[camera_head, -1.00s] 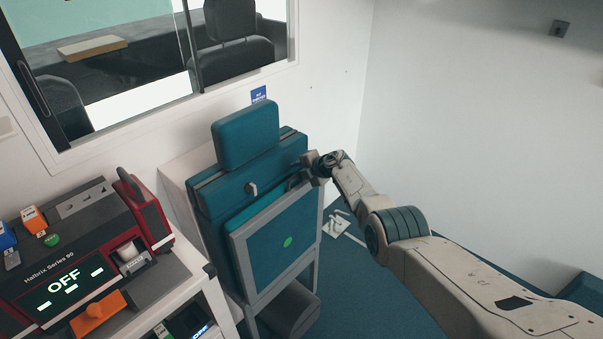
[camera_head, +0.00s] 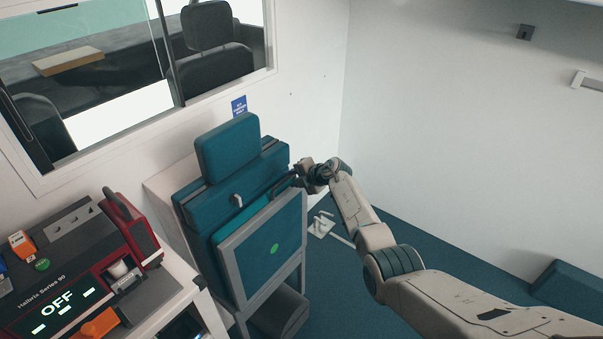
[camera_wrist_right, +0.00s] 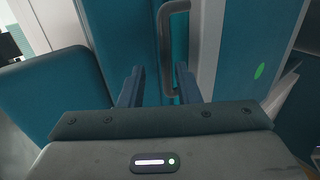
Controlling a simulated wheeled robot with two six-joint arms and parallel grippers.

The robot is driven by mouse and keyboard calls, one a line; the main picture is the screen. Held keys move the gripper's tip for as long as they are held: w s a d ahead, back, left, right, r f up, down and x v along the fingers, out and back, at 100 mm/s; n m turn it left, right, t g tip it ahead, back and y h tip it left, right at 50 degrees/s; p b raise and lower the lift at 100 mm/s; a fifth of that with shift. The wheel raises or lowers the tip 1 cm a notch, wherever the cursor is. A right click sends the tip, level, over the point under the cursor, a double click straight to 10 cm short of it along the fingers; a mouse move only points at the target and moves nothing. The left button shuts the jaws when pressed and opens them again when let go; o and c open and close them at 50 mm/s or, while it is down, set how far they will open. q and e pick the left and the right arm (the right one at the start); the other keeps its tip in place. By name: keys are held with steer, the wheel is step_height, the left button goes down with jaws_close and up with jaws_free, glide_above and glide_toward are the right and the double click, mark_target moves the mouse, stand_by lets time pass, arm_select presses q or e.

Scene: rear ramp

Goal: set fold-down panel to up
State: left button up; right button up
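The fold-down panel (camera_head: 262,249) is a teal board in a grey frame with a green dot, on the front of the teal seat unit. It hangs steeply, leaning out slightly at its top edge. My right gripper (camera_head: 298,178) is at the panel's upper right corner. In the right wrist view, the gripper (camera_wrist_right: 160,85) is open, with its two fingers apart. A grey loop handle (camera_wrist_right: 165,50) lies ahead, its long bar between the fingertips; contact cannot be told. The panel's green dot (camera_wrist_right: 259,71) shows at right there. My left gripper is out of view.
A teal headrest (camera_head: 228,147) tops the seat unit. A red and black device (camera_head: 70,280) reading OFF stands on a white cabinet at left. A window (camera_head: 110,80) is behind. Blue floor (camera_head: 360,290) is open at right, with a white bracket (camera_head: 321,225) near the wall.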

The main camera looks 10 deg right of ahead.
steer(key=v, duration=0.4)
stand_by(0.5)
steer(key=s+d+f+m+t+h+b, duration=0.1)
steer(key=s+d+f+m+h+b, duration=0.3)
steer(key=s+f, duration=0.85)
steer(key=s+d+f+m+y+b, duration=0.1)
steer(key=s+f+m, duration=0.6)
steer(key=f, duration=1)
steer(key=s+d+f+m+t+h+b, duration=0.1)
steer(key=s+d+f+m+h+b, duration=0.3)
steer(key=s+f, duration=0.85)
steer(key=s+d+f+m+g+b, duration=0.15)
steer(key=s+f+m+g, duration=0.35)
steer(key=s+f, duration=1.25)
steer(key=s+f+m+g+b, duration=0.1)
steer(key=s+f+m+g, duration=0.1)
steer(key=s, duration=1)
steer(key=s+d+f+m+g+b, duration=0.1)
steer(key=s+f+m+g, duration=0.1)
steer(key=s, duration=1.1)
steer(key=shift+s+f+m+g+h, duration=0.3)
steer(key=shift+f+m, duration=0.3)
steer(key=shift+f, duration=0.4)
